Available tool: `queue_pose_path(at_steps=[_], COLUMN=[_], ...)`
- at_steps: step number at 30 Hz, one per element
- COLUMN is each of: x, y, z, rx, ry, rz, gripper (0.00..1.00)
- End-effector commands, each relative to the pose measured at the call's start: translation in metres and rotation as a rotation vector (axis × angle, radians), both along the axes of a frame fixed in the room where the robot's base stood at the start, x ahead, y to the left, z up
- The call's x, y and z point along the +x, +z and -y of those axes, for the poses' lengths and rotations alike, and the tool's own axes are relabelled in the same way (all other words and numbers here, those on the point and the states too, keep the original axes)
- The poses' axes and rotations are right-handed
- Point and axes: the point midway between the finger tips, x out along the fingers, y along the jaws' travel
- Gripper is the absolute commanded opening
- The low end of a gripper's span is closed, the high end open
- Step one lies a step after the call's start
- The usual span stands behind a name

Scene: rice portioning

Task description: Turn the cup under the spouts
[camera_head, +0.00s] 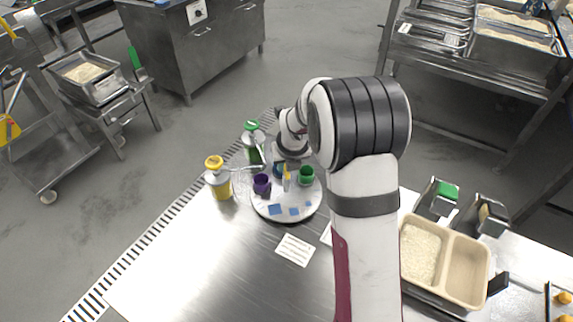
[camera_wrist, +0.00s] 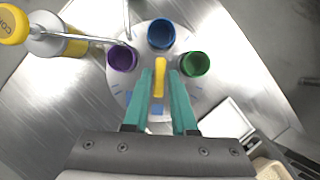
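A round white turntable (camera_head: 288,217) with blue patches carries a purple cup (camera_head: 262,184), a green cup (camera_head: 306,175) and a blue cup (camera_wrist: 160,33). In the wrist view the purple cup (camera_wrist: 122,57) is left and the green cup (camera_wrist: 195,63) right. A narrow yellow upright piece (camera_wrist: 160,75) stands near the turntable's middle. My gripper (camera_wrist: 162,82) has its teal fingers on either side of this piece; whether they press on it, I cannot tell. Metal spouts (camera_head: 245,168) reach over the turntable from a yellow-capped bottle (camera_head: 221,186) and a green-capped bottle (camera_head: 252,146).
A beige two-part tray (camera_head: 464,270) with rice stands at right on the steel table (camera_head: 170,265), near two small metal holders (camera_head: 438,196). A printed card (camera_head: 295,249) lies in front of the turntable. The table's left front area is clear.

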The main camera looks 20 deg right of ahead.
Motion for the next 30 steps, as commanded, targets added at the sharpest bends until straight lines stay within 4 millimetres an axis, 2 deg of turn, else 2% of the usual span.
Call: queue_pose_path(at_steps=[1, 3, 11, 14, 17, 24, 27, 30], x=[0.000, 0.000, 0.000, -0.003, -0.010, -0.040, -0.050, -0.056], y=[0.000, 0.000, 0.001, 0.008, 0.028, 0.100, 0.123, 0.137], z=[0.000, 0.000, 0.000, -0.001, -0.001, -0.002, -0.002, -0.003], rx=[0.000, 0.000, 0.000, 0.000, -0.001, -0.001, -0.001, 0.000], ry=[0.000, 0.000, 0.001, 0.001, 0.002, 0.001, 0.001, 0.000], rz=[0.000, 0.000, 0.001, 0.002, 0.005, 0.007, 0.005, 0.003], gripper=[0.36, 0.46, 0.46, 0.46, 0.46, 0.46, 0.46, 0.46])
